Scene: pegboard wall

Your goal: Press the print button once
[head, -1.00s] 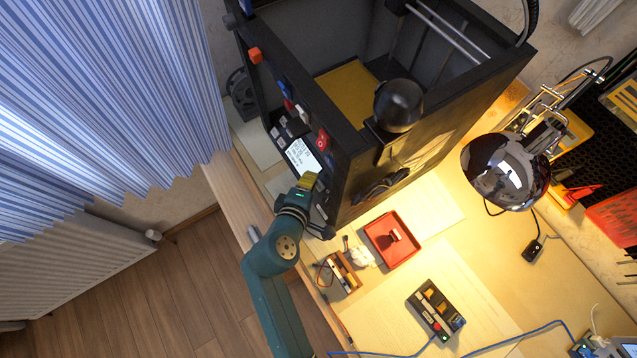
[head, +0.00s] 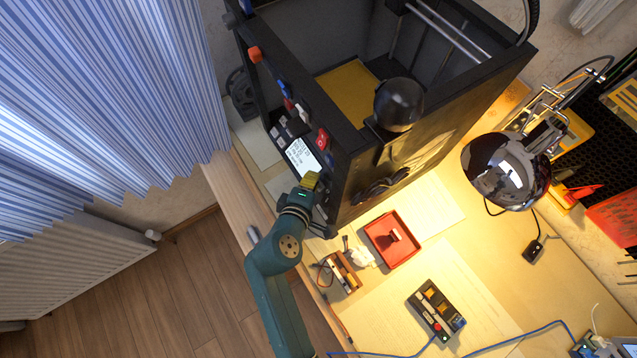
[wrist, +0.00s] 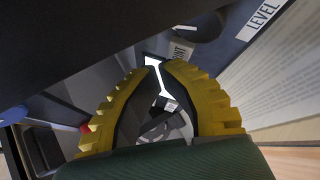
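The black 3D printer (head: 345,125) stands on the bench with a front panel carrying a lit screen (head: 303,157) and several coloured controls. My gripper (head: 312,180) is at the panel, just below the screen. In the wrist view its yellow fingertips (wrist: 158,65) nearly meet, with a narrow gap and nothing held. A white label ending in "NT" (wrist: 182,50) lies just beyond the tips, and a "LEVEL" label (wrist: 262,18) is at the upper right. The print button itself is not clearly made out, and contact cannot be told.
A red tray (head: 392,240) and a small device (head: 436,310) lie on the bench to the right. A chrome lamp (head: 505,172) hangs over the bench. A striped curtain (head: 100,90) is on the left.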

